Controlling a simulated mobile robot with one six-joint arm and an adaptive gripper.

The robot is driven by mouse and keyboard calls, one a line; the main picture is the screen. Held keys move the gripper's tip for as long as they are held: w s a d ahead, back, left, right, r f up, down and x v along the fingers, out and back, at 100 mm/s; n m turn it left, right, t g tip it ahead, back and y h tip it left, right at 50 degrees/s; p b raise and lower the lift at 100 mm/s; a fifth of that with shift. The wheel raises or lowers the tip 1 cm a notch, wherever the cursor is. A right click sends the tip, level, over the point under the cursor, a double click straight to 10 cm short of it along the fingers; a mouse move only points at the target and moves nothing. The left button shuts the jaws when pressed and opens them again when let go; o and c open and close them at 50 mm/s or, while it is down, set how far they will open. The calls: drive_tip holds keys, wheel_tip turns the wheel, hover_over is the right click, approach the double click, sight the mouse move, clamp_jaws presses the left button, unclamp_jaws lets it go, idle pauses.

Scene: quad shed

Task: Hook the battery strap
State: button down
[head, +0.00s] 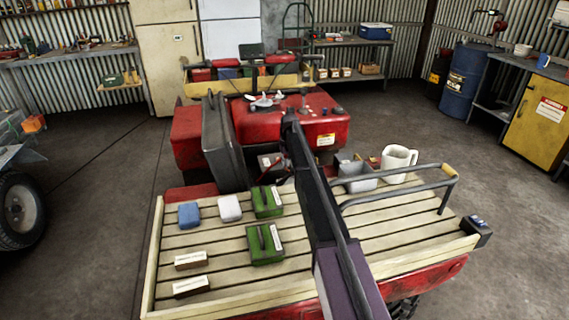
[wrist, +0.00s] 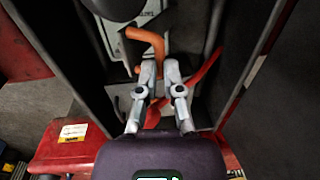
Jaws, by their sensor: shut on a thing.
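In the wrist view my gripper (wrist: 161,70) has its two fingertips close together on an orange hooked piece (wrist: 146,37), which I take for the battery strap's end. The orange piece bends over and runs down between the tips. A red band (wrist: 207,68) passes at the right of and behind the fingers; its join to the orange piece is hidden. A pale labelled box (wrist: 128,40), apparently the battery, lies beyond the tips.
A dark upright panel (head: 221,140) stands left of the battery, and dark walls flank the gripper closely.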

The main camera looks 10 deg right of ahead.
drive_tip(key=c, duration=1.1)
unclamp_jaws()
drive_tip(key=shift+s+a+f, duration=0.1)
drive_tip(key=shift+s+a, duration=0.05)
drive_tip(key=shift+s, duration=0.15)
drive_tip(key=shift+o, duration=0.5)
drive_tip(key=shift+w+f, duration=0.2)
drive_tip(key=shift+r, duration=0.1)
drive_tip(key=shift+w, duration=0.1)
